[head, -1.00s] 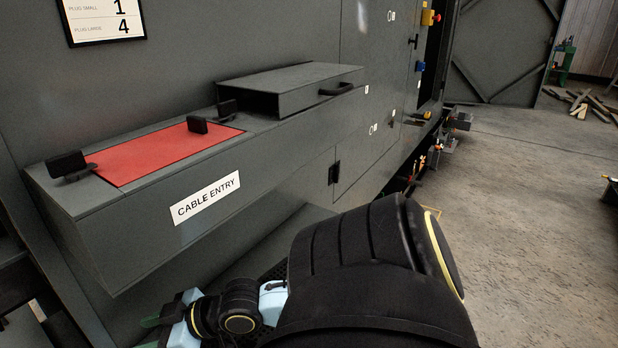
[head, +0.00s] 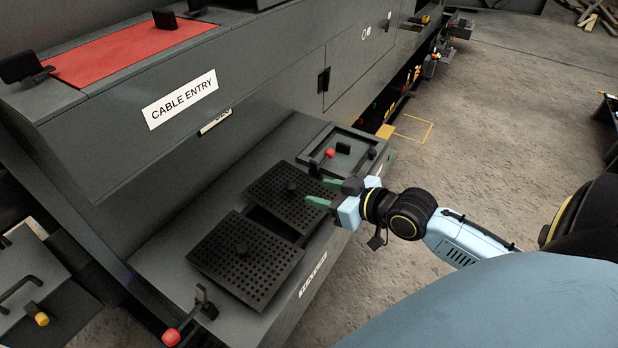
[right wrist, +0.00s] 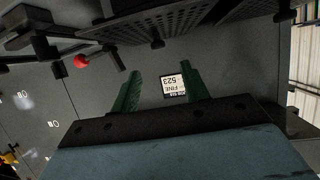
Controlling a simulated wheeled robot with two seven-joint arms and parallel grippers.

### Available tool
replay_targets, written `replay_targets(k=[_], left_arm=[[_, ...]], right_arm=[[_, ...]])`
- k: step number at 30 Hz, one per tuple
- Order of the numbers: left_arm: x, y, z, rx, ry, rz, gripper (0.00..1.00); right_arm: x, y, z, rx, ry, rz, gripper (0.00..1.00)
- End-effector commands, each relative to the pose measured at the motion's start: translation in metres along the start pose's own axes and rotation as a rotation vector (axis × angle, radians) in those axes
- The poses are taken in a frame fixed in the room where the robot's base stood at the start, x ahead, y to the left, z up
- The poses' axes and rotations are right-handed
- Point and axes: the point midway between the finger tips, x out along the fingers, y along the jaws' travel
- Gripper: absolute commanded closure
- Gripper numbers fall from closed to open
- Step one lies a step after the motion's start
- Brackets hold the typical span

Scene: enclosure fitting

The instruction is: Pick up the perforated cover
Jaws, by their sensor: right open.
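Two dark perforated covers lie on the low grey ledge in the head view. The farther perforated cover (head: 268,190) has a similar knob (head: 292,187). My right gripper (head: 322,193) is open and empty, its green fingers at the right edge of the farther cover. In the right wrist view, the open fingers (right wrist: 160,85) have nothing between them but a label behind. A perforated plate (right wrist: 135,26) shows above them. My left gripper is not in view.
A dark gap (head: 272,226) separates the covers. A framed recess (head: 345,150) with a red knob lies beyond them. A red-tipped lever (head: 172,337) stands at the near end. The CABLE ENTRY box (head: 180,98) overhangs the ledge at left.

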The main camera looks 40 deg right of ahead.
Motion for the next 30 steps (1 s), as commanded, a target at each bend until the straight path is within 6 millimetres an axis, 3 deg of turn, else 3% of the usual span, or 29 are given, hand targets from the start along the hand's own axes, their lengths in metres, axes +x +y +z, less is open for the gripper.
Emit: replay_targets(k=[9, 17, 25, 30], left_arm=[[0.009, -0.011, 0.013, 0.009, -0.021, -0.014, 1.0], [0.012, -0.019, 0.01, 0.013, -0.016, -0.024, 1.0], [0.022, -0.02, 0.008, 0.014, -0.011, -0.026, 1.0], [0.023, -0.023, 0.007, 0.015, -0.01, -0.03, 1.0]], right_arm=[[0.046, 0.003, 0.002, 0.004, 0.002, 0.007, 0.55], [0.063, 0.003, 0.003, 0.003, -0.001, 0.007, 0.55], [0.1, 0.003, 0.006, 0.004, 0.001, 0.007, 0.55], [0.108, 0.003, 0.006, 0.001, -0.001, 0.006, 0.55]])
